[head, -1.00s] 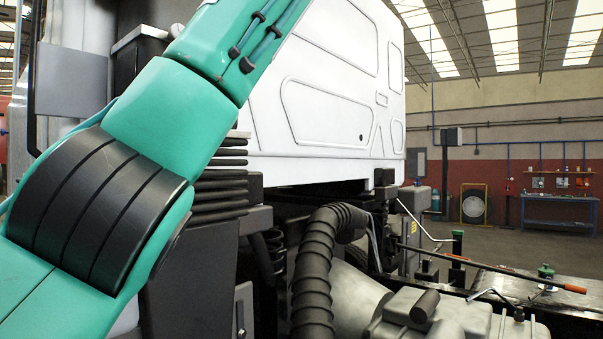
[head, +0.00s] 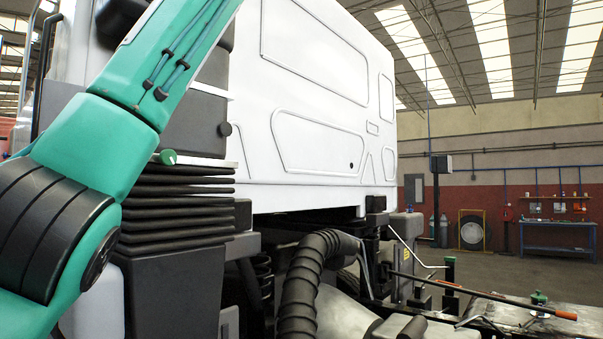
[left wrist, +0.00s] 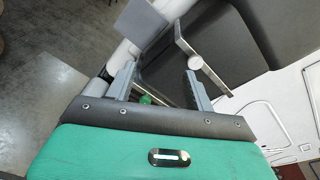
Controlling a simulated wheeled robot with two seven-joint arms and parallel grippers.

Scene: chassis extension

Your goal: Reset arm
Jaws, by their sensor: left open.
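My left arm rises through the left side of the head view, teal with black joint covers. Its gripper is above the top edge of that view. In the left wrist view my left gripper (left wrist: 160,84) is open, its two grey fingers apart with nothing held between them. A small green knob (left wrist: 146,99) shows between the fingers, farther off. My right gripper is in neither view.
The white truck cab (head: 320,100) fills the middle. Black ribbed bellows (head: 178,195) stand close beside my left arm, with a curved corrugated hose (head: 303,280) in front. An orange-tipped rod (head: 480,293) extends over the chassis at right. Open workshop floor (head: 490,268) and a blue workbench (head: 557,236) lie beyond.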

